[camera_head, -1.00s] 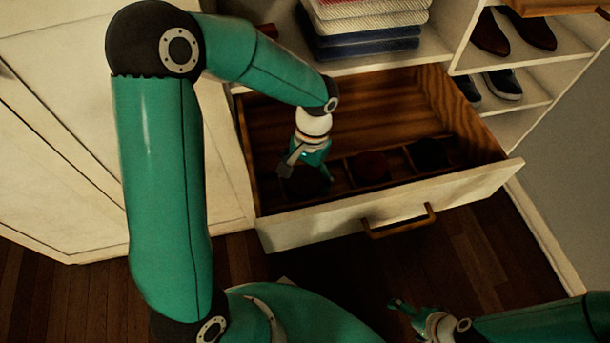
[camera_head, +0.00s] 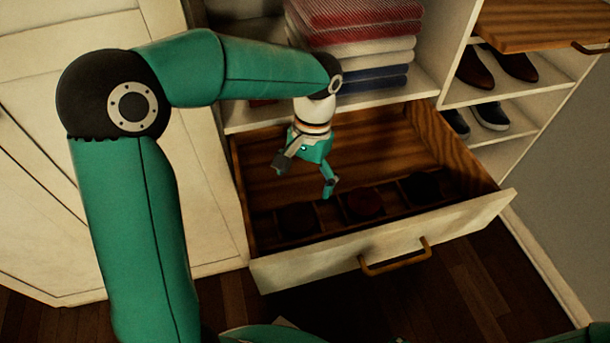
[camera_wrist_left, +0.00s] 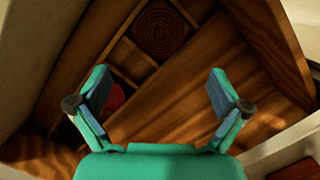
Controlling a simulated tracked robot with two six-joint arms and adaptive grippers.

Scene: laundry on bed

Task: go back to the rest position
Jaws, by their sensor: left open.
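My left gripper (camera_head: 304,176) is open and empty above the open drawer (camera_head: 380,245), with its fingers pointing down into it. My right gripper does not show in the head view now; only a sliver of green is at the bottom right edge.
Dark round rolled items sit in the drawer's front compartments, such as a dark red one (camera_head: 364,203). Folded towels (camera_head: 358,45) lie on the shelf above. Shoes (camera_head: 490,115) stand on shelves at right.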

